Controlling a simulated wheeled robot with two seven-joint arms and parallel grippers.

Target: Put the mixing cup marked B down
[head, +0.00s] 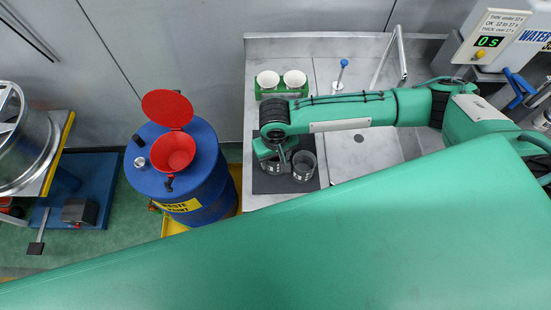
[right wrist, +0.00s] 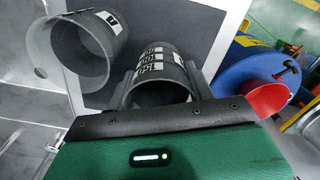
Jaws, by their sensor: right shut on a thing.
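My right gripper (head: 276,160) is shut on a grey mixing cup over the dark mat (head: 262,185). In the right wrist view, the held cup (right wrist: 155,72) sits between the fingers, with white scale labels on its side; I cannot read a letter on it. A second grey mixing cup (head: 304,167) stands beside it on the mat, to the right in the head view. It also shows in the right wrist view (right wrist: 75,50), with a partly seen letter label. I cannot tell whether the held cup touches the mat. My left gripper is not in view.
Two white cups in a green holder (head: 281,84) stand at the back of the steel bench (head: 340,45). A blue waste drum (head: 205,165) with a red funnel (head: 173,152) stands left of the bench. A display (head: 489,42) reads 0 s. The sink lies right of the mat.

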